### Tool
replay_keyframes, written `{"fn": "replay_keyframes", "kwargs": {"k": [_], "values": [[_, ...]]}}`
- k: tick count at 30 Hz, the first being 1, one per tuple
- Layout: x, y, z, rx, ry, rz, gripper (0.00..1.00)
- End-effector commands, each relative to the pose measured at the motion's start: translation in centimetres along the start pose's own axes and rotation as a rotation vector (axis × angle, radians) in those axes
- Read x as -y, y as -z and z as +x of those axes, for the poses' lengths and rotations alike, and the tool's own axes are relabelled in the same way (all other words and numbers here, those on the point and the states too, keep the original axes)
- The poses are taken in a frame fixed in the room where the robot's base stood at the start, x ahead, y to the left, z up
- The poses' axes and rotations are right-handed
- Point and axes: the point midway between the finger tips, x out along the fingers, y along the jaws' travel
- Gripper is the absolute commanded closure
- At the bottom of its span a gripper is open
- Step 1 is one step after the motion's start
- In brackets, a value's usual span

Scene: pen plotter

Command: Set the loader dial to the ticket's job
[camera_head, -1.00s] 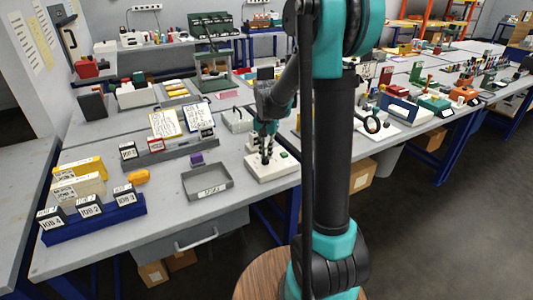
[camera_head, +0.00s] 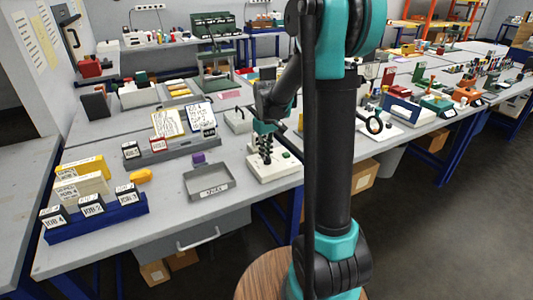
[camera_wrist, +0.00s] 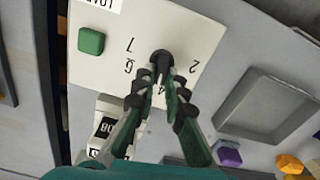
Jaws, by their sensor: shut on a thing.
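The loader is a white box (camera_wrist: 200,25) with a dark round dial knob (camera_wrist: 162,58), a green square button (camera_wrist: 91,41) and printed numbers around the dial. In the wrist view a 2 stands right of the knob, a 4 below it, and other digits to its left. My gripper (camera_wrist: 163,76) is shut on the dial knob, its fingertips covering part of it and of the numbers. The loader also shows in the head view (camera_head: 285,170), with my gripper (camera_head: 265,158) over it. Two papers with handwriting, one yellowish (camera_head: 168,123) and one white (camera_head: 199,116), stand upright; their text is unreadable.
A grey open tray (camera_head: 208,191) and a purple block (camera_head: 199,158) lie left of the loader. A blue rack (camera_head: 95,224) with JOB cards stands at the front left. A yellow-orange object (camera_head: 140,176) lies near it. Equipment stands on the right.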

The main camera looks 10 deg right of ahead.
Motion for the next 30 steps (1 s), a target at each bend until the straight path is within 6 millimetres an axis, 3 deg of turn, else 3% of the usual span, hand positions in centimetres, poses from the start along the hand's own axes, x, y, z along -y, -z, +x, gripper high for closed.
{"fn": "replay_keyframes", "kwargs": {"k": [30], "values": [[0.8, -0.36, -0.02, -0.001, -0.001, -0.963, 1.0]]}}
